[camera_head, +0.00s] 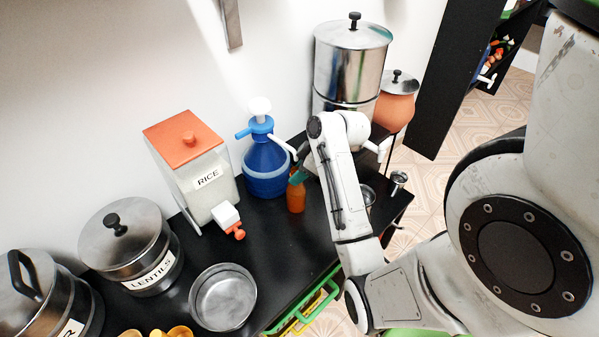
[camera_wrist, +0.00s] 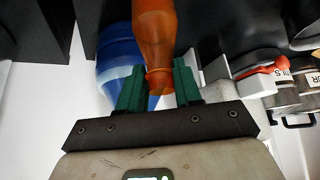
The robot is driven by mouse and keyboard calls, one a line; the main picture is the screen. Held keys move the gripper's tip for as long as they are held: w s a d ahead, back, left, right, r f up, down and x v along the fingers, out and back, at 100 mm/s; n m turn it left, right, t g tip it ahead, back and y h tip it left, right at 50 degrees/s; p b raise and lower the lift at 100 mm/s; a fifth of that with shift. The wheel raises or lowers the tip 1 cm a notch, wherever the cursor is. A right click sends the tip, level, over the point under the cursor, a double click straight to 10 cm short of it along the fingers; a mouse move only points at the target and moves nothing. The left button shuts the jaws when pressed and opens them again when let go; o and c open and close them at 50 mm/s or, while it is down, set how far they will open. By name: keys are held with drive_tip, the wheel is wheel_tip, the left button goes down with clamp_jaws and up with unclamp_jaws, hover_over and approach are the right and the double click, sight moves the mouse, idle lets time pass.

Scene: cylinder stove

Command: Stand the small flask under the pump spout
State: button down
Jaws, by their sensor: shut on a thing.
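The small orange flask (camera_head: 296,196) is upright on or just above the black counter, right beside the blue pump bottle (camera_head: 266,168); I cannot tell whether its base touches. My gripper (camera_head: 298,177) has green fingers and is shut on the flask's neck. The wrist view shows the flask (camera_wrist: 154,30) between the fingers (camera_wrist: 158,84), with the blue bottle (camera_wrist: 118,58) close behind. The bottle has a white pump top (camera_head: 260,107) and a thin white spout (camera_head: 284,145) slanting down right. The spout's tip looks near and above the flask, partly obscured by the gripper.
The rice box (camera_head: 190,165), lentils pot (camera_head: 130,245) and an empty metal bowl (camera_head: 222,298) stand to the left. A steel cylinder (camera_head: 348,70) and clay pot (camera_head: 396,106) stand behind my arm. Counter is clear in front of the flask.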

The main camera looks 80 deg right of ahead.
drive_tip(key=shift+f, duration=0.2)
drive_tip(key=c, duration=0.8)
unclamp_jaws()
drive_tip(key=shift+p+v, duration=2.25)
drive_tip(key=shift+v, duration=3.85)
drive_tip(key=w+a+f+g+y, duration=0.1)
drive_tip(key=w+a+f, duration=0.15)
drive_tip(key=a, duration=0.35)
drive_tip(key=w+a+f+g, duration=0.2)
drive_tip(key=a+f, duration=0.2)
drive_tip(key=a, duration=0.3)
drive_tip(key=s+a+f+g, duration=0.1)
drive_tip(key=a, duration=0.4)
drive_tip(key=s+a+f, duration=0.1)
drive_tip(key=a+f, duration=0.1)
drive_tip(key=a, duration=0.3)
drive_tip(key=s+a+f+g+h, duration=0.1)
drive_tip(key=s+a+f, duration=0.1)
drive_tip(key=a, duration=0.3)
drive_tip(key=shift+a+f+g, duration=0.2)
drive_tip(key=shift+a+g, duration=0.1)
